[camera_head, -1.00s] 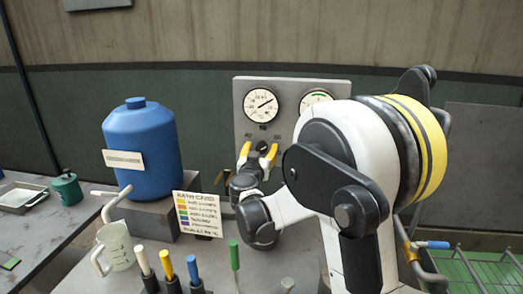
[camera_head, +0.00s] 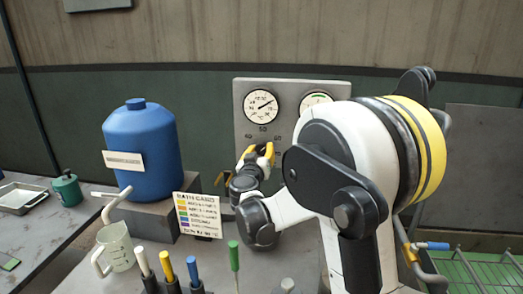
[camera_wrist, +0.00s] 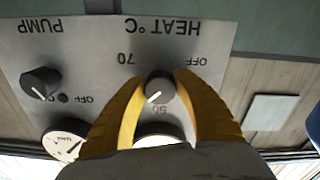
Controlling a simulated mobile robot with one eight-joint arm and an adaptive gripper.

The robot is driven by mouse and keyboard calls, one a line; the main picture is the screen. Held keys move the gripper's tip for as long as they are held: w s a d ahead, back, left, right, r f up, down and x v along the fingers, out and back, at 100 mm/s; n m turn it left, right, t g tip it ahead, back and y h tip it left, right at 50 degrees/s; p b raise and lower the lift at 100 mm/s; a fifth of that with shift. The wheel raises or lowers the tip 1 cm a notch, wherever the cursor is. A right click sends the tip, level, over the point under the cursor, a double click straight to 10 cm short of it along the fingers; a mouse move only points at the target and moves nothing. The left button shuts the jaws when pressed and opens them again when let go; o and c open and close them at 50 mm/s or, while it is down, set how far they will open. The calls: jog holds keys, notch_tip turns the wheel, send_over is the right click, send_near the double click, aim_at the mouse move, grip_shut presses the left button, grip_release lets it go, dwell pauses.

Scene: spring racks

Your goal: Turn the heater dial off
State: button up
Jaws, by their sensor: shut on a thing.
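The heater dial (camera_wrist: 160,87) is a round dark knob with a white pointer mark, under the "HEAT °C" lettering, which appears upside down in the wrist view. My gripper (camera_wrist: 161,92) has its yellow fingers on both sides of the knob and is shut on it. The pointer slants to the lower left in that view, between the "50" and "70" marks and away from "OFF" at the upper right. In the head view my gripper (camera_head: 259,154) is at the grey control panel (camera_head: 243,112), and it hides the dial.
The pump knob (camera_wrist: 41,83) is beside the heater dial on the same panel. A blue jug (camera_head: 143,150), a colour-label card (camera_head: 198,215), a pale mug (camera_head: 117,247) and several coloured-handled tools (camera_head: 193,268) stand left of and in front of my arm.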

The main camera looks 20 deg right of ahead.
jog(key=n, duration=0.4)
jog(key=shift+n, duration=0.3)
jog(key=n, duration=0.3)
jog(key=shift+d+n, duration=0.1)
jog(key=shift+n, duration=0.3)
jog(key=n, duration=0.4)
jog(key=shift+r, duration=0.1)
jog(key=n, duration=0.4)
jog(key=shift+p, duration=0.3)
jog(key=n, duration=0.4)
jog(key=shift+r+n, duration=0.1)
jog(key=shift+n, duration=0.2)
jog(key=n, duration=0.3)
jog(key=shift+n, duration=0.3)
jog(key=n, duration=0.8)
jog(key=shift+n, duration=0.3)
